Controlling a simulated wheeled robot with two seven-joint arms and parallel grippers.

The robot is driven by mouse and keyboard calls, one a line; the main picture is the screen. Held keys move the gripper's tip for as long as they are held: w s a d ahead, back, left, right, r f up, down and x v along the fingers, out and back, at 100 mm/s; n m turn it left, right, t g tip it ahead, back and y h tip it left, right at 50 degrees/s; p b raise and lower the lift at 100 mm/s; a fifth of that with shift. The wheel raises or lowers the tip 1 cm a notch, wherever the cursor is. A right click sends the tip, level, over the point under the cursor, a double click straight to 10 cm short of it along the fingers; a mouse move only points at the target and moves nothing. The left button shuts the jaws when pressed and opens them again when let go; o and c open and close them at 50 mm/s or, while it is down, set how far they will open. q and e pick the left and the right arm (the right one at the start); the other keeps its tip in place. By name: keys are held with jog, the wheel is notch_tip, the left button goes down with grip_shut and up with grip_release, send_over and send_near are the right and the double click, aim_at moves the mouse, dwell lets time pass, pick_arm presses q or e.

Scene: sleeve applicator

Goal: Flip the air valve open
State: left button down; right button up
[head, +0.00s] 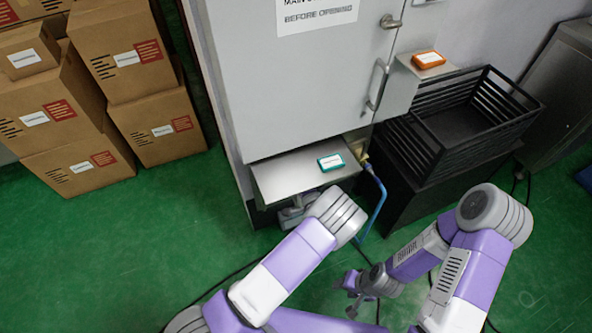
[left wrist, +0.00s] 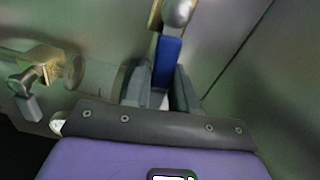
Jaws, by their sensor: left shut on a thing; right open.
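The air valve's blue lever (left wrist: 168,62) shows in the left wrist view, upright between my left gripper's fingers, with a rounded metal end and brass part (left wrist: 176,12) above it. My left gripper (left wrist: 158,92) is shut on this blue lever. In the head view the left arm reaches under the metal shelf, and its fingers and the lever are hidden there. My right gripper (head: 356,287) is open and empty, low over the green floor in front of the cabinet.
The grey cabinet (head: 300,90) has a front shelf (head: 285,180) carrying a teal-edged box (head: 331,162). A blue hose (head: 378,205) hangs beside it. A black crate (head: 480,150) stands right, cardboard boxes (head: 120,50) left. A brass fitting (left wrist: 45,65) is left in the wrist view.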

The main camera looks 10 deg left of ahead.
pick_arm(q)
jog(key=shift+f+m, duration=0.6)
jog(key=shift+m, duration=0.3)
jog(key=c, duration=1)
grip_release()
jog(key=shift+d, duration=0.1)
jog(key=p+v, duration=0.2)
jog(key=v, duration=0.5)
jog(key=shift+s, duration=0.3)
jog(key=shift+d, duration=0.1)
